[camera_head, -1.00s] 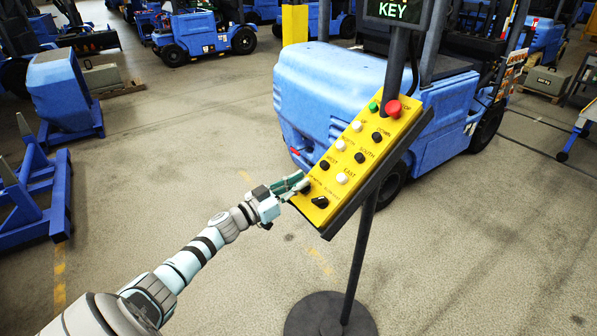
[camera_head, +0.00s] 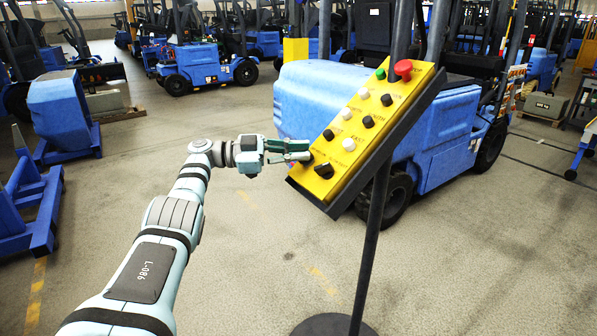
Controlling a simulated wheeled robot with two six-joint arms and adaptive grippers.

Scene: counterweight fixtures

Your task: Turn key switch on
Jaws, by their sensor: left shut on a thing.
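A yellow control panel (camera_head: 338,150) stands tilted on a dark post. The key switch (camera_head: 307,160) is at its lower left corner, a small dark part mostly hidden by my fingers. My left gripper (camera_head: 300,153) comes in from the left and is shut on the key switch. How far the key is turned cannot be told. A black selector knob (camera_head: 324,170) sits just right of it. My right gripper is not in view.
Black and white buttons, a green button (camera_head: 380,74) and a red stop button (camera_head: 403,69) fill the rest of the panel. The post (camera_head: 374,235) stands on a round base. A blue forklift (camera_head: 330,95) is behind. Bare floor lies in front.

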